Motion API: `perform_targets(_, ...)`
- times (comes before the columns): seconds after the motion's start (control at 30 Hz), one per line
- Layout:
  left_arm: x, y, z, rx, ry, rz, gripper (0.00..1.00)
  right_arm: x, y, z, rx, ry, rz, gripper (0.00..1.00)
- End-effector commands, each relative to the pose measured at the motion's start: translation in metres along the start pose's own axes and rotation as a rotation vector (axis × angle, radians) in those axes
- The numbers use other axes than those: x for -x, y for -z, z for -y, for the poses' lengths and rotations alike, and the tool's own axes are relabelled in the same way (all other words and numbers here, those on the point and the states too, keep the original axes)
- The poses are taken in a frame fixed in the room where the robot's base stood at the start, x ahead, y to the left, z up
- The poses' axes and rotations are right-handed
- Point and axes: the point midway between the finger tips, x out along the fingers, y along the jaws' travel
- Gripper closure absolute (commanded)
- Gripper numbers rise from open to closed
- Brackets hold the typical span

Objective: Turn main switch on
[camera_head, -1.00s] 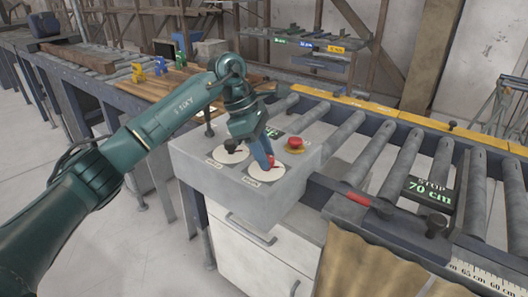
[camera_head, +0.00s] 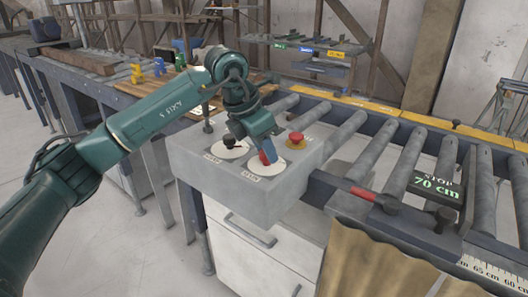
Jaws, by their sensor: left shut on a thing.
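The control box (camera_head: 280,185) is grey and stands at the front end of the roller conveyor. On its top, a red rotary switch (camera_head: 264,157) sits on a white round dial (camera_head: 257,168) with a label below it. My left gripper (camera_head: 268,156) has blue fingers and is shut on the red switch from above. The fingers hide part of the switch, so its exact pointing direction is hard to tell. A black rotary switch (camera_head: 229,141) on a second white dial is just left of it. My right gripper is not in view.
A red mushroom button (camera_head: 296,138) on a yellow base is close to the right of the fingers. A black-knobbed lever (camera_head: 208,126) stands at the box's left. Conveyor rollers (camera_head: 400,160), a red-handled bar (camera_head: 363,193) and a "STOP 70 cm" block (camera_head: 436,188) lie to the right.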

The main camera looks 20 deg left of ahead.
Motion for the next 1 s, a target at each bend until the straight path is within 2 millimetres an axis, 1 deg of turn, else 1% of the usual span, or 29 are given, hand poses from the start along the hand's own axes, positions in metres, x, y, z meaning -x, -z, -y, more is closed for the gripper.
perform_targets(0.4, -0.002, 0.0, 0.003, 0.36, -0.153, 0.001, 0.92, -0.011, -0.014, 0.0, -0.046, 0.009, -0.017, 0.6)
perform_targets(0.6, -0.002, -0.001, 0.004, 0.513, -0.214, 0.002, 0.92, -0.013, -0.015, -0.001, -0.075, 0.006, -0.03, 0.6)
perform_targets(0.8, -0.001, -0.001, 0.004, 0.626, -0.261, 0.001, 0.92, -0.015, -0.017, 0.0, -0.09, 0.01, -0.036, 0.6)
perform_targets(1.0, -0.001, -0.002, 0.004, 0.693, -0.287, 0.0, 0.92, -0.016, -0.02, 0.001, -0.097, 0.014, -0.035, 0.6)
